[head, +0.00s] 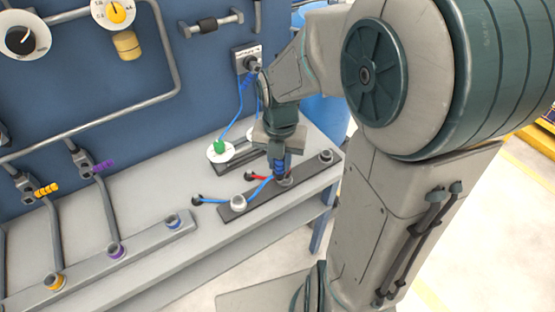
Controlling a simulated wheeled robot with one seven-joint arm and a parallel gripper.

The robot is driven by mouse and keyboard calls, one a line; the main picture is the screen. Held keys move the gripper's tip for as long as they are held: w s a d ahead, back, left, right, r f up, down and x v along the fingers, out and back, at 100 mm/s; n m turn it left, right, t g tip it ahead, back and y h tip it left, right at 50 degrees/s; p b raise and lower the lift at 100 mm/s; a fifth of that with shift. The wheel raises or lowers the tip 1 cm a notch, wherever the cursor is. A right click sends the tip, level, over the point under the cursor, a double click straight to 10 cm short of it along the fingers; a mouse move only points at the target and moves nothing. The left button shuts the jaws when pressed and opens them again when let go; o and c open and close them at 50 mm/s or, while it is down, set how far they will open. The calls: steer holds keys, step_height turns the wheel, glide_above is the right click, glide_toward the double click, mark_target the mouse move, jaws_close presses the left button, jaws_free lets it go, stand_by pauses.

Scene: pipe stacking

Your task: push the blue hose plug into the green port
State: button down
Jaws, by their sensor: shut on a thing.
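My gripper (281,155) points down over a dark grey strip at the right part of the bench and is shut on the blue hose plug (279,168). The plug is upright, with its lower end at or just above a grey fitting (286,182) on the strip; I cannot tell whether it is inside. A blue hose (258,191) runs from the plug down to the left. A green piece (219,147) stands on a white disc behind and left of my gripper; it is the only green seen on the bench. My arm and gripper hide part of that area.
The dark strip (225,214) also bears a pale round fitting (238,203) and another fitting (325,156). A red hose (257,177) lies close to the gripper. Blue cables (240,105) hang from a wall box (247,58). A long grey rail (85,268) with fittings lies at left.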

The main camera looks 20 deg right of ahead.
steer(key=shift+r+p, duration=4)
steer(key=shift+r, duration=0.05)
steer(key=shift+w+f, duration=0.1)
